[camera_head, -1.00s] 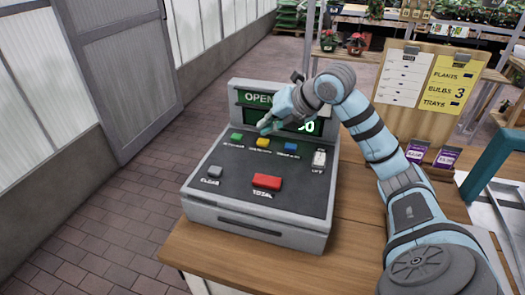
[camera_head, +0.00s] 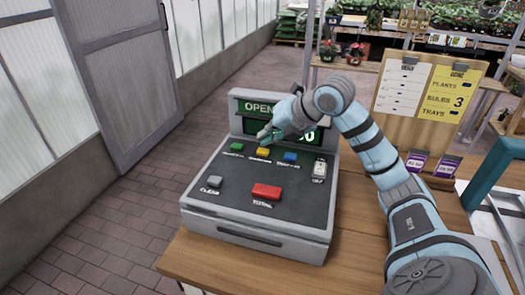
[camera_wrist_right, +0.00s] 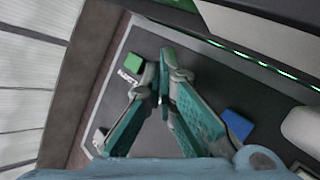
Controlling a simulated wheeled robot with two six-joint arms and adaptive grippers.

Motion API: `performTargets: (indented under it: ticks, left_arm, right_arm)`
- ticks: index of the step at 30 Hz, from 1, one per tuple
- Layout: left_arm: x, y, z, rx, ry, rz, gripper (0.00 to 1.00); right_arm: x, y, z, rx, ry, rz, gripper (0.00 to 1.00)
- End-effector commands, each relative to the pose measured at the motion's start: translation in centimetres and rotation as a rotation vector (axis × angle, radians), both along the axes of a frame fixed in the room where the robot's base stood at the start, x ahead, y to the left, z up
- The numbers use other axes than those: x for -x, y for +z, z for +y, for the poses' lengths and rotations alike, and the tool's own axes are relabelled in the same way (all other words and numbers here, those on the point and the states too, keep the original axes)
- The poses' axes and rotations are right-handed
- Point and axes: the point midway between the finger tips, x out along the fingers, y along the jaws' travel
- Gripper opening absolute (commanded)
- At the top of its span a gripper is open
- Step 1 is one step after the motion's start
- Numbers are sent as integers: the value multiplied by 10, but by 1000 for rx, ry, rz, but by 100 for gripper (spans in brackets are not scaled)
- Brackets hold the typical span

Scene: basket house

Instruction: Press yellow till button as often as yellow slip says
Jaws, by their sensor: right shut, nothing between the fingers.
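The till (camera_head: 318,212) stands on a wooden counter, with a yellow button (camera_head: 262,152) between a green button (camera_head: 237,147) and a blue button (camera_head: 290,156). My right gripper (camera_head: 267,137) is shut and empty, its fingertips just above and behind the yellow button; I cannot tell whether they touch it. In the right wrist view the shut fingers (camera_wrist_right: 164,62) hide the yellow button, with the green button (camera_wrist_right: 134,62) and blue button (camera_wrist_right: 237,125) on either side. The yellow slip (camera_head: 445,98) reads plants, bulbs 3, trays; only bulbs shows a number. My left gripper is out of view.
The till also has a red total button (camera_head: 266,192), a grey clear button (camera_head: 214,182) and a white switch (camera_head: 319,170). My gripper partly covers the green-lit display (camera_head: 311,137). A white slip (camera_head: 402,88) hangs beside the yellow one. Purple cards (camera_head: 417,162) stand below.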

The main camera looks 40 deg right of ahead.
Motion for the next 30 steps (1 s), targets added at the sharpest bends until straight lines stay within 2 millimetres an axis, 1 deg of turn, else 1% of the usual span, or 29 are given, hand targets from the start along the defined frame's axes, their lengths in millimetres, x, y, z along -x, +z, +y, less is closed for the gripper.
performTargets:
  ticks: [11, 20, 30]
  left_arm:
    - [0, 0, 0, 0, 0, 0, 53]
    - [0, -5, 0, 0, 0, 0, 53]
    - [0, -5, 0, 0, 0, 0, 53]
  right_arm:
    - [0, 0, 0, 0, 0, 0, 0]
    - [-1, -9, 0, 0, 0, 1, 0]
    - [-1, -9, 0, 0, 0, 0, 0]
